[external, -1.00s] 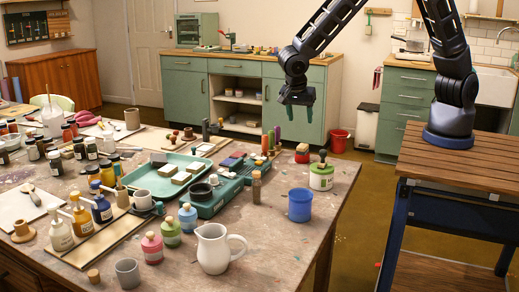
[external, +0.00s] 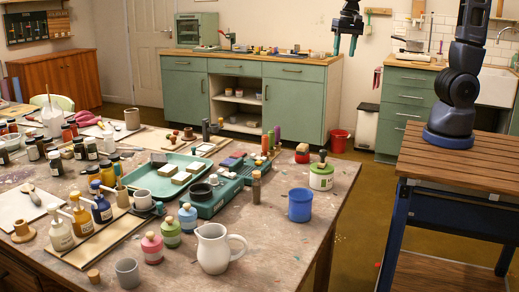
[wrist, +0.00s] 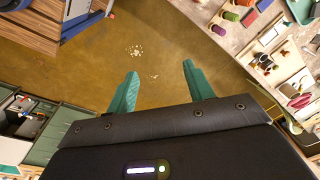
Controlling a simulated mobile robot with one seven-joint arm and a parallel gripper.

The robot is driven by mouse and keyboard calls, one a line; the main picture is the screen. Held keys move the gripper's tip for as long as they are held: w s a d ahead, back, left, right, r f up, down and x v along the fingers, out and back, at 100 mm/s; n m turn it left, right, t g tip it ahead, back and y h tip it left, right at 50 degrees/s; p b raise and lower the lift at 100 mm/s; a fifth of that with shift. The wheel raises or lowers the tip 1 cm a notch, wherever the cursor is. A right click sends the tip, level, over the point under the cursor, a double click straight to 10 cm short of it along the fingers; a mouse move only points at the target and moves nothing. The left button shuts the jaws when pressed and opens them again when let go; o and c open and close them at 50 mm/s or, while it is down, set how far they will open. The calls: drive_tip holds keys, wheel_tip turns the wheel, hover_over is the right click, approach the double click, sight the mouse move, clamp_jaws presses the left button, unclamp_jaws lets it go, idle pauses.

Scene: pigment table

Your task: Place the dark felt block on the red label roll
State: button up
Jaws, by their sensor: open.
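My gripper (external: 345,46) hangs high in the air beyond the far right corner of the table, away from every object there. In the wrist view its two green fingers (wrist: 159,90) are apart with only floor between them. A dark grey block (external: 158,159), which looks like the dark felt block, lies in the green tray (external: 147,178) near pale blocks. A small red item (external: 302,155) with a dark and yellowish top sits at the table's far right edge. I cannot tell whether it is the red label roll.
The worktable (external: 270,240) is crowded at left and centre with bottles and jars. A white jug (external: 213,252), a blue cup (external: 300,206) and a green-labelled pot (external: 321,177) stand towards the right. Coloured upright cylinders (external: 271,141) stand along the far edge. The front right tabletop is clear.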

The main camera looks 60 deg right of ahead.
drive_tip(key=s+d+r+n+t, duration=0.1)
drive_tip(key=s+d+r+n, duration=0.2)
drive_tip(key=s, duration=0.5)
drive_tip(key=s+d+r+n+t, duration=0.2)
drive_tip(key=s+d+n, duration=0.3)
drive_tip(key=s, duration=0.4)
drive_tip(key=shift+s+d+r+n+t, duration=0.3)
drive_tip(key=shift+d+r, duration=0.45)
